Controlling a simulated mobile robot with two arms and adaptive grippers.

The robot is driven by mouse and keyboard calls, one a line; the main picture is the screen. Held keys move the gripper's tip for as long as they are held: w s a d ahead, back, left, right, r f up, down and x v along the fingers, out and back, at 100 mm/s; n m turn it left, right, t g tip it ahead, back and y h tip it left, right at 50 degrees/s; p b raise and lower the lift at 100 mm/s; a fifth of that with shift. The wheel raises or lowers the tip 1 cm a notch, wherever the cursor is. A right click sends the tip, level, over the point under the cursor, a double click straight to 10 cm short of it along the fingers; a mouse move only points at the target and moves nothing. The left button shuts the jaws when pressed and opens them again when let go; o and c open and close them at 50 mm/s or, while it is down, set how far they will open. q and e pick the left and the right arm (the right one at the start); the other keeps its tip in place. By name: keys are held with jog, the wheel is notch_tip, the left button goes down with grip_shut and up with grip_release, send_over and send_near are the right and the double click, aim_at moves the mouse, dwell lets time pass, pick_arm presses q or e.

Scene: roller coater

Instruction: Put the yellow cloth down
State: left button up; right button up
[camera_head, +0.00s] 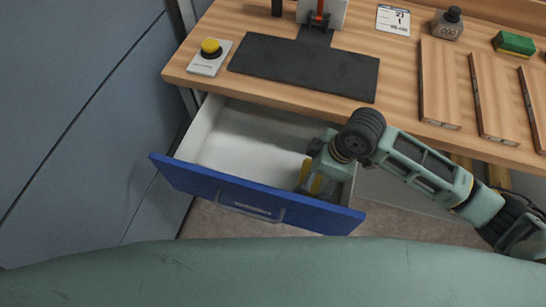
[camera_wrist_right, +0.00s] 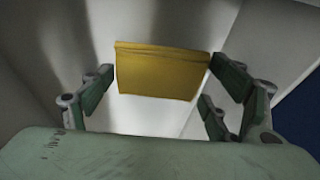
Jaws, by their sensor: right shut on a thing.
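The yellow cloth (camera_wrist_right: 160,75) shows as a folded flat piece between the fingers of my right gripper (camera_wrist_right: 160,92) in the right wrist view. The gripper is shut on it, with a finger at each side edge. In the head view my right gripper (camera_head: 312,180) points down into the right end of the open drawer (camera_head: 260,195). A bit of the yellow cloth (camera_head: 316,185) shows beside the fingers there. I cannot tell whether the cloth touches the drawer floor. My left gripper is not in view.
The drawer has a blue front, and its white interior (camera_head: 240,140) is bare on the left. Above it, the wooden table (camera_head: 400,90) holds a black mat (camera_head: 305,65), a yellow button box (camera_head: 209,58), wooden boards (camera_head: 438,85) and a green-yellow sponge (camera_head: 514,43). Grey panels stand left.

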notch_tip(320, 180, down, 4)
jog(key=shift+r, duration=0.15)
send_over(269, 164)
jog(key=s+d, duration=0.2)
jog(key=d, duration=0.1)
jog(key=shift+w+d+p, duration=0.1)
jog(key=shift+d+p, duration=0.05)
jog(key=shift+p, duration=0.2)
jog(key=shift+w+a+f, duration=0.3)
jog(key=shift+w+a, duration=0.1)
jog(key=shift+a, duration=0.2)
jog(key=shift+w+a+f, duration=0.25)
jog(key=shift+w+a, duration=0.15)
jog(key=shift+a, duration=0.15)
jog(key=shift+f, duration=0.2)
jog(key=shift+f, duration=0.2)
jog(key=o, duration=1.1)
jog(key=shift+r, duration=0.1)
